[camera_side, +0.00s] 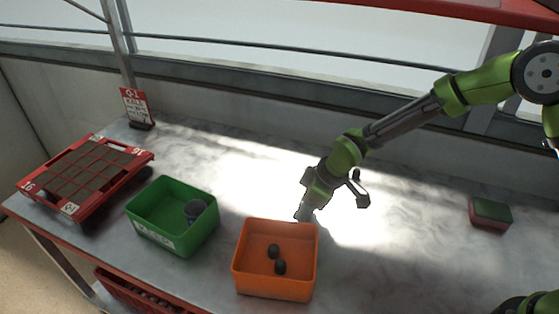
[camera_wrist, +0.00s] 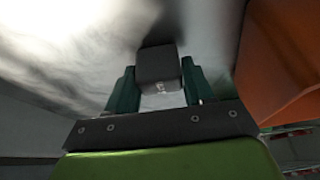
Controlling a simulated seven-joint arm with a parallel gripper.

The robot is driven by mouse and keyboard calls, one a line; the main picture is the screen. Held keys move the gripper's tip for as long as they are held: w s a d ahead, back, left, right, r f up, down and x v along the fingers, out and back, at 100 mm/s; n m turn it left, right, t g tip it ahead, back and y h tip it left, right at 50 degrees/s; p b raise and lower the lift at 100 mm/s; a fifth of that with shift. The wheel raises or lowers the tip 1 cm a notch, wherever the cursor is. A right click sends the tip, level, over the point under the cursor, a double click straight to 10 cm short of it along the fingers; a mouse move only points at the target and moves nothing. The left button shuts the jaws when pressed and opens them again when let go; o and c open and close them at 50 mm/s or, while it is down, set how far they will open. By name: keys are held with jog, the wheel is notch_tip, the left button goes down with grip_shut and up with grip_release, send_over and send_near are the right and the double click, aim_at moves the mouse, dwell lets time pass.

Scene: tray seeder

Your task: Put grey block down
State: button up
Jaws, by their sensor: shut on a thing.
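A dark grey block (camera_wrist: 157,64) sits between the two green fingers of my gripper (camera_wrist: 156,84) in the wrist view. The fingers are shut on it from both sides. In the side view my gripper (camera_side: 304,212) points down by the back right rim of the orange bin (camera_side: 246,274). The block is too small to make out clearly there. The wrist view shows pale tabletop beyond the block, with a dark shadow on it. The orange bin's wall (camera_wrist: 280,65) stands to the right of the block in that view.
The orange bin holds two dark lumps (camera_side: 274,252). A green bin (camera_side: 150,238) with a grey round thing (camera_side: 194,210) stands left of it. A red tray (camera_side: 103,192) is farther left, a sign (camera_side: 135,106) behind. A green-and-red sponge-like block (camera_side: 490,213) lies right. Table between is clear.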

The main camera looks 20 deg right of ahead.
jog(key=shift+f, duration=0.1)
jog(key=o, duration=1)
jog(key=shift+o, duration=0.2)
jog(key=s+d+r+m+t+h, duration=0.1)
jog(key=s+d+r+m, duration=0.2)
jog(key=r, duration=0.4)
jog(key=s+d+r+m, duration=0.1)
jog(key=s+d+r, duration=0.3)
jog(key=d+r, duration=0.15)
jog(key=s+d+r+m+t+h, duration=0.1)
jog(key=s+d+r, duration=0.25)
jog(key=r, duration=0.35)
jog(key=s+d+r+m+t, duration=0.1)
jog(key=s+d+r+m, duration=0.1)
jog(key=s, duration=0.3)
jog(key=s+d+r+m, duration=0.2)
jog(key=s+d+m, duration=0.2)
jog(key=s+m, duration=0.1)
jog(key=shift+s+d+t+y, duration=0.15)
jog(key=shift+s+t+y, duration=0.15)
jog(key=shift+s+t, duration=0.15)
jog(key=shift+s+d+m, duration=0.15)
jog(key=shift+s+m, duration=0.4)
jog(key=shift+m, duration=0.05)
